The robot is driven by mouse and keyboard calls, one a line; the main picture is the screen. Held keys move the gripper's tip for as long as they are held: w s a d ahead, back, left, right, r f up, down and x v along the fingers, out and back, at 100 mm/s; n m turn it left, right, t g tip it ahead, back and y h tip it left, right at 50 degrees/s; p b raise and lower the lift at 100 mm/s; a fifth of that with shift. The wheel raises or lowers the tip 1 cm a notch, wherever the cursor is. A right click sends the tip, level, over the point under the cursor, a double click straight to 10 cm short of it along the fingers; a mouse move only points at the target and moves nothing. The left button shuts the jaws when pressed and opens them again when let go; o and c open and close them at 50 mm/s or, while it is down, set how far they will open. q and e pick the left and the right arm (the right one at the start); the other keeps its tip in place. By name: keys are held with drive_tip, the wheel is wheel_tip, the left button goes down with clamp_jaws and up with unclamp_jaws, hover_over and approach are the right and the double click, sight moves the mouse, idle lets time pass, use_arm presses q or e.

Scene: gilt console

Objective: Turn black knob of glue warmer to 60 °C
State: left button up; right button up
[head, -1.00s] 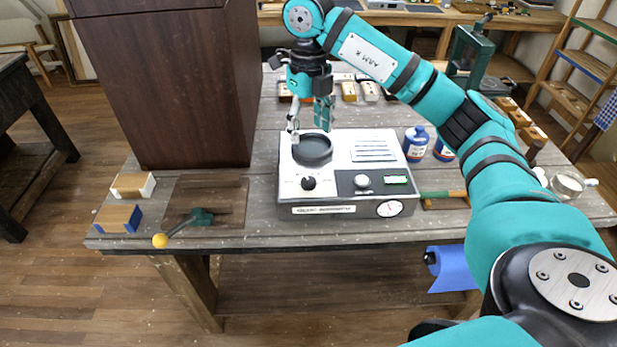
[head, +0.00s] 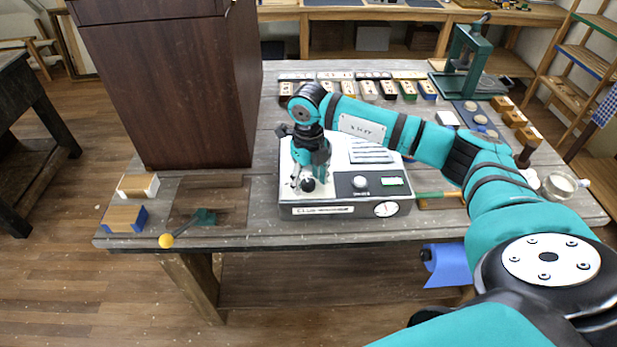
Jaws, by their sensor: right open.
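The glue warmer (head: 300,202) is a white and grey box near the front edge of the workbench. My left gripper is not in view.
A tall dark wooden cabinet (head: 165,90) stands to the left on the workbench (head: 250,228). A tool with a yellow ball end (head: 166,241) and two sanding blocks (head: 124,219) lie front left. A green-handled tool (head: 437,195) lies right of the warmer.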

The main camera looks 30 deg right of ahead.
drive_tip(key=c, duration=1.1)
drive_tip(key=shift+c, duration=0.2)
drive_tip(key=shift+m, duration=0.4)
drive_tip(key=m+b, duration=0.2)
drive_tip(key=m, duration=0.1)
drive_tip(key=shift+f, duration=0.1)
drive_tip(key=m+b, duration=0.1)
drive_tip(key=m, duration=0.3)
drive_tip(key=m+b, duration=0.1)
drive_tip(key=m, duration=0.4)
drive_tip(key=shift+w, duration=0.1)
drive_tip(key=m, duration=0.5)
drive_tip(key=shift+b, duration=0.35)
drive_tip(key=shift+r, duration=0.2)
